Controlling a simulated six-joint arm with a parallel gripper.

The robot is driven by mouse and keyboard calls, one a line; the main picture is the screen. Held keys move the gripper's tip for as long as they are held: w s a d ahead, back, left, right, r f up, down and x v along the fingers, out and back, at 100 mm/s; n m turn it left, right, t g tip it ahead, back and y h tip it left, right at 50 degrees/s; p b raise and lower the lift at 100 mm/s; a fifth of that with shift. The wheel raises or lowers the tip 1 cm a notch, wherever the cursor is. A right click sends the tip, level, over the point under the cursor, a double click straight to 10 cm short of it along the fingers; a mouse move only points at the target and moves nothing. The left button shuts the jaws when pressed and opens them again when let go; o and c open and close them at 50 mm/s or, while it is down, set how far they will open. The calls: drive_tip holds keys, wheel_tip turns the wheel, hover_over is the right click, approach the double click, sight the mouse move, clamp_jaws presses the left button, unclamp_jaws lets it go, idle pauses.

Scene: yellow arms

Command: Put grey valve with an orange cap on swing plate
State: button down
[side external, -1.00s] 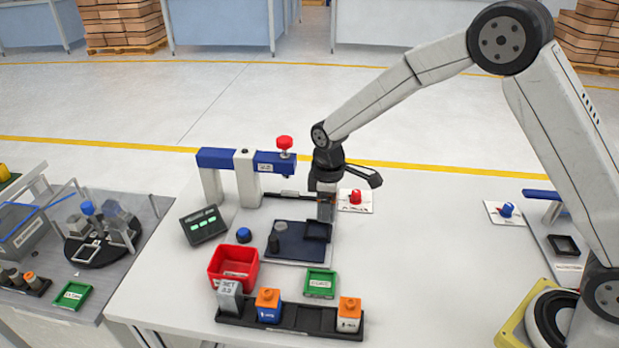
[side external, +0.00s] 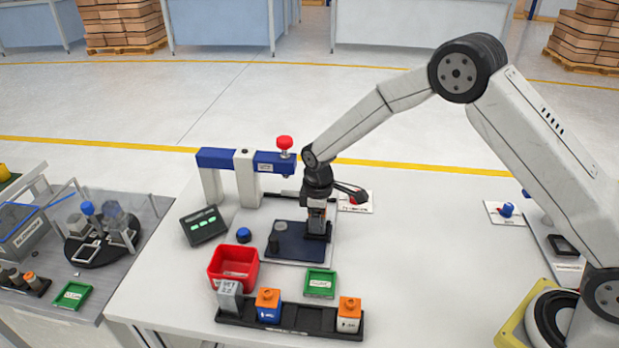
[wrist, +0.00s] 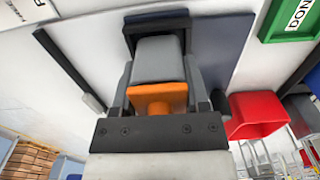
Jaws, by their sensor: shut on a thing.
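My gripper (side external: 318,226) is shut on the grey valve with its orange cap (wrist: 158,98). In the wrist view the valve's grey body (wrist: 158,58) sits between the two fingers, with the cap towards the camera. The swing plate (side external: 288,246) is a dark blue plate with a black square nest on its right side. My gripper is low over that nest and mostly hides it in the side view. In the wrist view the nest's black wall (wrist: 158,22) shows just beyond the valve body. I cannot tell whether the valve touches the nest floor.
A blue overhead arm (side external: 245,160) with a red knob stands behind the plate. A red bin (side external: 234,268), a green tray (side external: 320,283) and a black rack (side external: 290,322) holding several blocks are in front. A display (side external: 203,225) stands left.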

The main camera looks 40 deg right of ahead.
drive_tip(key=shift+f, duration=0.35)
drive_tip(key=shift+c, duration=0.4)
unclamp_jaws()
drive_tip(key=shift+r, duration=0.15)
wheel_tip(320, 180, up, 12)
drive_tip(key=shift+r, duration=0.1)
idle(0.3)
idle(0.5)
drive_tip(key=s+d+m+t, duration=0.1)
drive_tip(key=s+d+m, duration=0.2)
drive_tip(key=s, duration=0.8)
drive_tip(key=s+d+m+t, duration=0.1)
drive_tip(key=s+d+m, duration=0.3)
drive_tip(key=s, duration=0.7)
drive_tip(key=shift+s+f+m+t, duration=0.2)
drive_tip(key=shift+f+m+t, duration=0.15)
drive_tip(key=shift+m, duration=0.65)
